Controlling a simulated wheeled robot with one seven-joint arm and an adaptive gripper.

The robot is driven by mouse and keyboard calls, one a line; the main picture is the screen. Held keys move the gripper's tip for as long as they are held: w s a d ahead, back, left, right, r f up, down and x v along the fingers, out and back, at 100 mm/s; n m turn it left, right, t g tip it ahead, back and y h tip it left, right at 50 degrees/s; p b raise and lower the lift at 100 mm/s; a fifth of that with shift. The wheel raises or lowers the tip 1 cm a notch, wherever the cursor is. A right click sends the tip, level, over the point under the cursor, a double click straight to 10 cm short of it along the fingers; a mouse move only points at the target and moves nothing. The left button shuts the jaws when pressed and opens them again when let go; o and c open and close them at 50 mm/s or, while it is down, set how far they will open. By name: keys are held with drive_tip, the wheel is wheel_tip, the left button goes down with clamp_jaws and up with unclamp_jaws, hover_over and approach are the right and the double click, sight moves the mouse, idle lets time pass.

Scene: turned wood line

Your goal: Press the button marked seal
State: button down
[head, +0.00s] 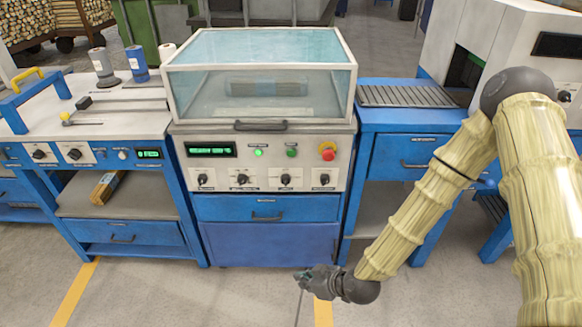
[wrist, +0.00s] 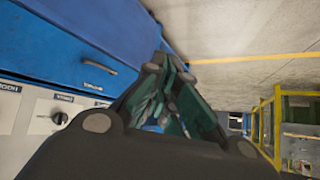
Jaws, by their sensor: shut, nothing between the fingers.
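The sealing machine's white control panel (head: 228,170) faces me in the middle of the head view. My gripper (head: 303,275) is low in front of the machine's lower blue front, below and apart from the buttons. In the wrist view its dark fingers (wrist: 170,105) are shut and empty.
A clear lid (head: 265,75) covers a wrapped bundle (head: 266,88) on the machine. Rotary knobs (head: 285,180) sit below the buttons. A blue drawer (head: 266,208) with a handle is beneath. A roller conveyor (head: 408,96) stands right, a bench (head: 120,120) left. The floor in front is clear.

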sight(291, 153)
drive_tip(key=w+a+r+n+t+y+b, duration=0.2)
drive_tip(key=w+r+n+t+b, duration=0.1)
drive_tip(key=w+r, duration=0.7)
drive_tip(key=w+a+r+n+t+y+b, duration=0.1)
drive_tip(key=w+r+n+t+y+b, duration=0.1)
drive_tip(key=w+r+n, duration=0.4)
drive_tip(key=w+r+t+y, duration=0.1)
drive_tip(key=w+r, duration=0.3)
drive_tip(key=shift+w+a+r+n+b, duration=0.3)
drive_tip(key=shift+w+a+r+b, duration=0.05)
drive_tip(key=shift+w+r+b, duration=0.05)
drive_tip(key=shift+w+b, duration=1.35)
drive_tip(key=shift+w, duration=3.05)
